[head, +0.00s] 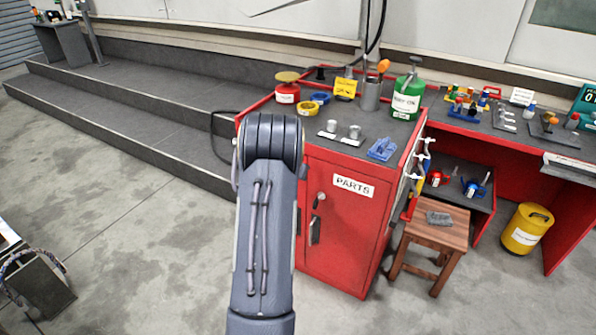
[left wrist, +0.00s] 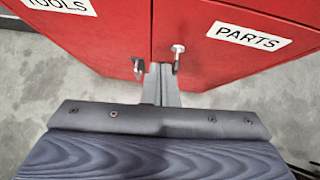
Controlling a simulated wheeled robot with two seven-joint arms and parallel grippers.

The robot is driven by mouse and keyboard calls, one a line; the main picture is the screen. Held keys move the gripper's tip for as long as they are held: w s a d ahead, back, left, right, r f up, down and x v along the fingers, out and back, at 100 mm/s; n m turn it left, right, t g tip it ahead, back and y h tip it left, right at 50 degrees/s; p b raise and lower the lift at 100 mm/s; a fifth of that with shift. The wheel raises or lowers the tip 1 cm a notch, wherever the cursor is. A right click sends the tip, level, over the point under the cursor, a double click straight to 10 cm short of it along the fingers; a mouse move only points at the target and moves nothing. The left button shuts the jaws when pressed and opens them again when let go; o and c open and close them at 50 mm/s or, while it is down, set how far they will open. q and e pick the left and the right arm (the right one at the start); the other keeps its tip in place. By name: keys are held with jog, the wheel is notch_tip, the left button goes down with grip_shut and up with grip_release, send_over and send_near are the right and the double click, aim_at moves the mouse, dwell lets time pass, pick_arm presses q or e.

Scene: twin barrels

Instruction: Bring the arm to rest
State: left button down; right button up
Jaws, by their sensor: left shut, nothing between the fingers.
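My left arm (head: 265,220) reaches up from the bottom middle of the head view, in front of a red cabinet (head: 345,240) labelled PARTS. Its gripper is hidden behind the arm there. In the left wrist view my left gripper (left wrist: 161,72) is shut and empty. Its fingertips point at the cabinet (left wrist: 200,60) front, near the door handles. The TOOLS label (left wrist: 60,6) and PARTS label (left wrist: 250,38) show on either side. I cannot tell how close the fingertips are to the doors. My right gripper is in neither view.
On the cabinet top are a green canister (head: 407,98), a red can (head: 287,93) and a blue part (head: 383,149). A wooden stool (head: 433,232) and a yellow bin (head: 527,229) stand to the right. Dark steps (head: 130,125) run along the left. The floor at left front is mostly clear.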

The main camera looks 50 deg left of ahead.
pick_arm(q)
jog(key=shift+s+d+r, duration=0.1)
jog(key=shift+s+r, duration=0.05)
jog(key=shift+s, duration=0.05)
jog(key=shift+r, duration=0.15)
jog(key=s+d+r+n+t+y+p, duration=0.1)
jog(key=s+d+r+n+p, duration=0.1)
jog(key=d+r+n, duration=0.5)
jog(key=s+d+r+n+y+p, duration=0.15)
jog(key=d+r+n, duration=0.25)
jog(key=r+n, duration=0.65)
jog(key=s+d+n+g+h+p, duration=0.1)
jog(key=s+d+n+h, duration=0.2)
jog(key=d, duration=0.8)
jog(key=s+d+r+n+g+h+p, duration=0.1)
jog(key=s+d+n+h, duration=0.3)
jog(key=s+d, duration=0.6)
jog(key=s+d+n+g+h+p, duration=0.1)
jog(key=s+d+n+h+p, duration=0.1)
jog(key=s+d+n, duration=0.5)
jog(key=s+d+h, duration=0.1)
jog(key=d, duration=0.3)
jog(key=shift+s+d+r+n, duration=0.25)
jog(key=shift+d+r+n, duration=0.05)
jog(key=shift+r+n, duration=0.05)
